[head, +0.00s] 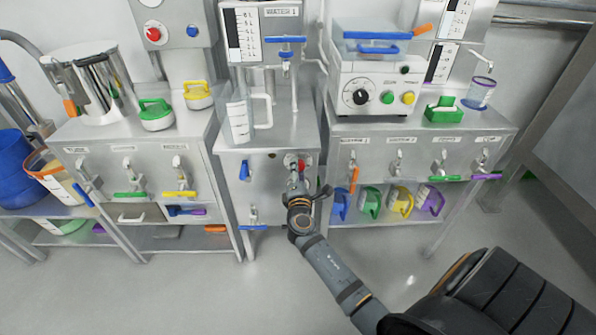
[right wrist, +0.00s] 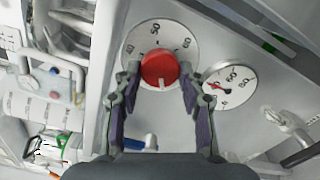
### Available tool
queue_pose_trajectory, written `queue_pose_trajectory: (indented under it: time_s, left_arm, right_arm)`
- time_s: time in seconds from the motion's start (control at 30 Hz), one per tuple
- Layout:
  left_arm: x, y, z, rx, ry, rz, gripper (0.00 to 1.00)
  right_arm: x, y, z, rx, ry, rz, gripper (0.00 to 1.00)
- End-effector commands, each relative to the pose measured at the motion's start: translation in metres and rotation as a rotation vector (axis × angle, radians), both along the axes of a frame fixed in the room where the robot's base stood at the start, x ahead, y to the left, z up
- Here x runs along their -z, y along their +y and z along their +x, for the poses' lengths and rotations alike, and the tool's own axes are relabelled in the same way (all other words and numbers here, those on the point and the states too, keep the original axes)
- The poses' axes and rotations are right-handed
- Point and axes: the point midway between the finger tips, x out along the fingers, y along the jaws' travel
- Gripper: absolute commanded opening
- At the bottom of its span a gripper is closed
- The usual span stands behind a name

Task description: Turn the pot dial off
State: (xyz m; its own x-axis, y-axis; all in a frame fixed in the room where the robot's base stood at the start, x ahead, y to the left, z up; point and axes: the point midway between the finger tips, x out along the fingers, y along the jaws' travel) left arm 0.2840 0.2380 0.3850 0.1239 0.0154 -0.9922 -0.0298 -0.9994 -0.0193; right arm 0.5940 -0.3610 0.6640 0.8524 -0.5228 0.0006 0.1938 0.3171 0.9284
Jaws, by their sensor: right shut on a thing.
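The pot dial is a round red knob (right wrist: 159,68) on a pale scale plate marked with numbers such as 50 and 60. A small white mark shows on the knob's lower side in the right wrist view. In the head view the red dial (head: 302,163) shows partly on the front of the middle cabinet, behind my gripper. My right gripper (right wrist: 160,76) has a finger on each side of the knob and is shut on it; it also shows in the head view (head: 297,183). My left gripper is not in view.
A round gauge (right wrist: 230,86) with a red needle sits just right of the dial. A blue-handled valve (head: 244,169) is left of it on the middle cabinet (head: 235,205). A clear jug (head: 239,120) stands above. The floor in front is clear.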

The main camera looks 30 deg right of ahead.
Motion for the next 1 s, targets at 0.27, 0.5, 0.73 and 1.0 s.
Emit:
queue_pose_trajectory:
  time_s: [0.27,0.5,0.73,1.0]
  left_arm:
    - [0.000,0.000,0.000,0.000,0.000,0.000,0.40]
    - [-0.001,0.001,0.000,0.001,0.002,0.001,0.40]
    - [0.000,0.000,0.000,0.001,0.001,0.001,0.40]
    - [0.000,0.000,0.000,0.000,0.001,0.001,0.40]
  right_arm:
    - [0.001,0.000,0.000,-0.001,0.002,0.001,0.64]
    - [0.001,0.001,-0.001,-0.001,0.001,0.001,0.64]
    - [0.003,0.021,-0.034,-0.001,0.004,0.006,0.64]
    - [0.002,0.052,-0.086,0.001,0.005,0.004,0.64]
